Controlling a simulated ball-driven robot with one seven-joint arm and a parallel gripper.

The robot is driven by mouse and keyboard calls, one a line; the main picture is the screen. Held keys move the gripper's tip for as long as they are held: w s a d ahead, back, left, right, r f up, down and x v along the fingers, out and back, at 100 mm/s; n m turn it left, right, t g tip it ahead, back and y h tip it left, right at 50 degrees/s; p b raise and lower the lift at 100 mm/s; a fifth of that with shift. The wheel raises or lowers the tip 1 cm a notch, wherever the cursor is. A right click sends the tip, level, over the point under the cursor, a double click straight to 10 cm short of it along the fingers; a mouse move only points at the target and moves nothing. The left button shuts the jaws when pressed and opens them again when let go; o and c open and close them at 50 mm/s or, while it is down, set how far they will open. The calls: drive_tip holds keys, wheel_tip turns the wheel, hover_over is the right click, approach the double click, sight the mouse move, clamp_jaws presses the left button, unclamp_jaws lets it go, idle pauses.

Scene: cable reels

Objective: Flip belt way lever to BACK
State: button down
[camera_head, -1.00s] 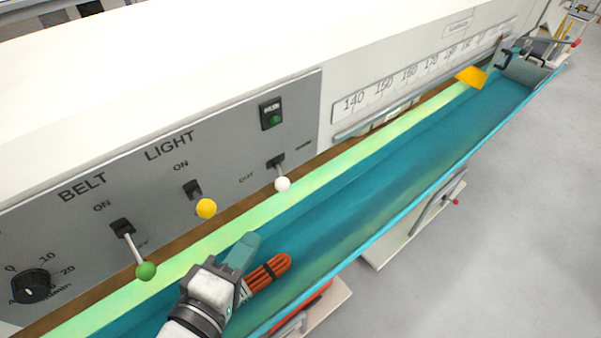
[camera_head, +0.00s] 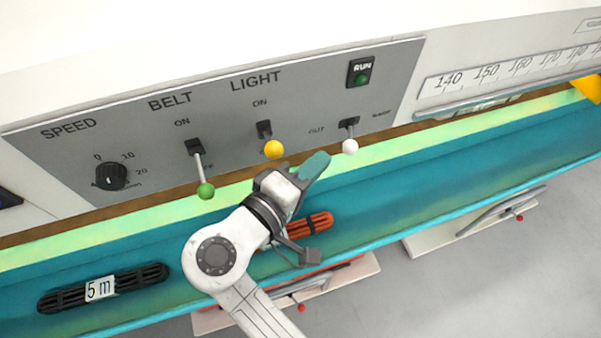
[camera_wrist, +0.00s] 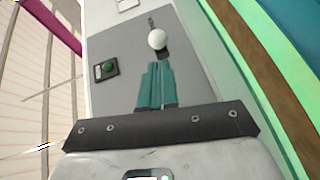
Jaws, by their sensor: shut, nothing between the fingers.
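A lever with a white ball knob (camera_head: 350,147) sits at the right end of the grey control panel (camera_head: 60,155). The word OUT stands left of its slot; the label on the right is too small to read. The lever sticks out toward me, and which side it is set to I cannot tell. My gripper (camera_head: 318,165) is shut and empty, its teal fingers just left of and below the white knob, apart from it. In the wrist view the knob (camera_wrist: 157,40) lies just beyond the closed fingertips (camera_wrist: 157,67).
A lever with a yellow knob (camera_head: 274,149) and one with a green knob (camera_head: 206,191) stand to the left. A RUN button (camera_head: 362,73) is above. Below runs a teal trough (camera_head: 450,175) holding an orange cable bundle (camera_head: 310,224) and a black 5 m one (camera_head: 130,287).

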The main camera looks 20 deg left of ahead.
sight(356, 150)
drive_tip(key=shift+x, duration=1.85)
drive_tip(key=shift+s+d+n+t+y+p, duration=0.15)
drive_tip(key=shift+d+n+t+y+p, duration=0.15)
drive_tip(key=shift+d+n+y+p, duration=0.25)
drive_tip(key=shift+d+r+n+y+p, duration=0.1)
drive_tip(key=shift+d+n+y+p, duration=0.2)
drive_tip(key=shift+y, duration=0.2)
drive_tip(key=shift+d+n+y+p, duration=0.1)
drive_tip(key=shift+d+n+y, duration=0.1)
drive_tip(key=shift+n+y, duration=0.2)
drive_tip(key=d+n+y+p, duration=0.1)
drive_tip(key=y, duration=0.1)
drive_tip(key=d+n+y+p, duration=0.1)
drive_tip(key=shift+d+r+t+y, duration=0.1)
drive_tip(key=shift+r+t+y, duration=0.05)
drive_tip(key=shift+t+y, duration=0.25)
drive_tip(key=shift+d+f+n+y+p, duration=0.1)
drive_tip(key=shift+n+y+p, duration=0.1)
drive_tip(key=shift+n+y, duration=0.25)
drive_tip(key=shift+d+f+n+y+p, duration=0.1)
drive_tip(key=shift+f+n+y+p, duration=0.05)
drive_tip(key=shift+n+y, duration=0.25)
